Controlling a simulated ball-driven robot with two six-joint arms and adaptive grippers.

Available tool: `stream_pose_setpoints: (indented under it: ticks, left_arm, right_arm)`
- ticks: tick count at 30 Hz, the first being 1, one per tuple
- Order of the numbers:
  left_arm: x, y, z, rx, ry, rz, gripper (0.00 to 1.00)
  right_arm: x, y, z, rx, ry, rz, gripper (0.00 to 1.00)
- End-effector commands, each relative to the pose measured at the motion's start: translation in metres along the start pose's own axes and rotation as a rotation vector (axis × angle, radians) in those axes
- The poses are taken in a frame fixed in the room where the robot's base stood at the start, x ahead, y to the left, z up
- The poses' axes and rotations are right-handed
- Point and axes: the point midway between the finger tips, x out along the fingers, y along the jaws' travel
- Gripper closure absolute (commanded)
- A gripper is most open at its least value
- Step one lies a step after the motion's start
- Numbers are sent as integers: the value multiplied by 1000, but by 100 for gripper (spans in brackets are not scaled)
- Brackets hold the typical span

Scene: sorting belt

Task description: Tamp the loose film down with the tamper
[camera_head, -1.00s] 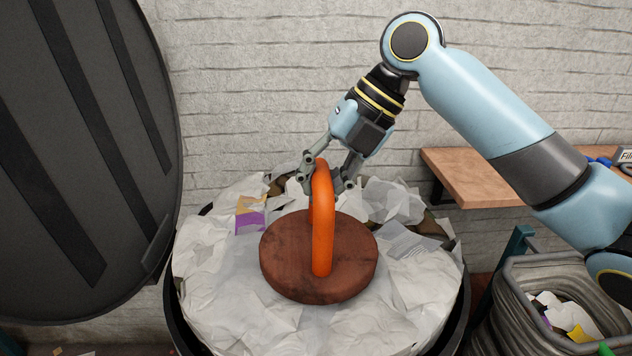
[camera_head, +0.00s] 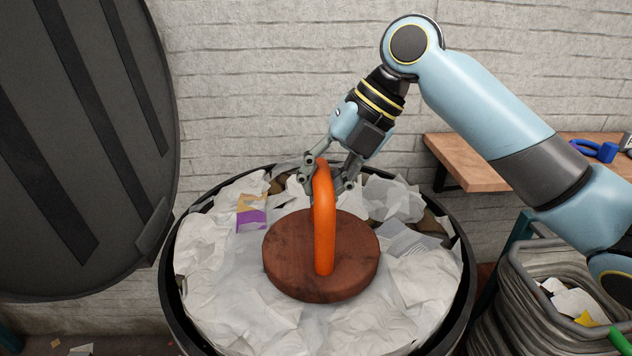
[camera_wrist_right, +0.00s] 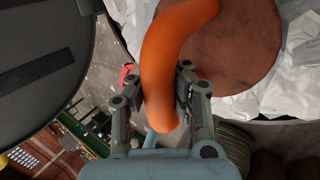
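The tamper has a round brown wooden disc (camera_head: 300,270) and an orange looped handle (camera_head: 325,225). The disc rests on the loose white film (camera_head: 225,290), which fills a round black bin (camera_head: 468,290). My right gripper (camera_head: 328,182) is at the upper back part of the handle. In the right wrist view, its two fingers (camera_wrist_right: 158,98) are on either side of the orange handle (camera_wrist_right: 170,50) and close on it. The disc (camera_wrist_right: 235,45) shows beyond the handle there. My left gripper is not in view.
A large dark round lid (camera_head: 80,150) stands at the left. A wooden shelf (camera_head: 465,165) on the right holds a blue object (camera_head: 597,151). A grey ribbed basket (camera_head: 540,310) with scraps stands at the lower right. A brick wall is behind.

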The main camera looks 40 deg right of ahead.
Motion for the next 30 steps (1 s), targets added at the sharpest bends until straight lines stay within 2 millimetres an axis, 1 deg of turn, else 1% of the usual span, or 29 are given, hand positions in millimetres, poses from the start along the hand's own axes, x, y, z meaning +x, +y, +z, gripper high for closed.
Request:
stream_pose_setpoints:
  ticks: [1, 19, 26, 30]
  left_arm:
    - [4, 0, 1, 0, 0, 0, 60]
    - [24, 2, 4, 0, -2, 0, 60]
    - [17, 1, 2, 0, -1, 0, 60]
    - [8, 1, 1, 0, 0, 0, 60]
  right_arm:
    - [4, -3, -1, 3, 4, -3, 100]
    - [27, -18, -1, 3, 5, -3, 100]
    - [19, -13, -1, 3, 4, -3, 100]
    - [10, -7, -1, 2, 4, -4, 100]
